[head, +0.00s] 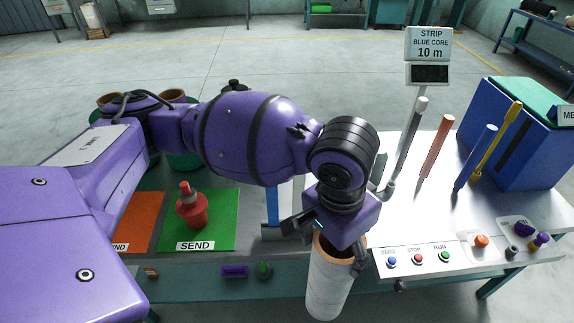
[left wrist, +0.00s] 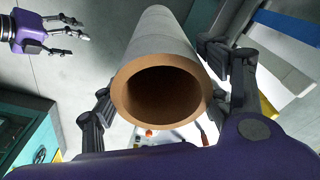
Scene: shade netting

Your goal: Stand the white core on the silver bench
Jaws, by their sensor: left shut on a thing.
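The white core (head: 329,285), a pale tube with a brown inside, hangs nearly upright with a slight tilt at the front of the bench. My left gripper (head: 325,245) is shut on its upper end. In the left wrist view the core (left wrist: 163,40) runs away from the camera, its brown rim between the fingers (left wrist: 160,100). The silver bench (head: 440,205) lies to the right of the core, with its top bare in the middle. The core's lower end is near the picture's bottom edge. My right gripper (left wrist: 70,35) shows only in the left wrist view, fingers spread and empty.
Several upright coloured rods (head: 435,145) stand at the bench's back. A sign reading STRIP BLUE CORE 10 m (head: 429,44) rises behind. A button panel (head: 420,258) lines its front. A blue box (head: 515,140) stands right.

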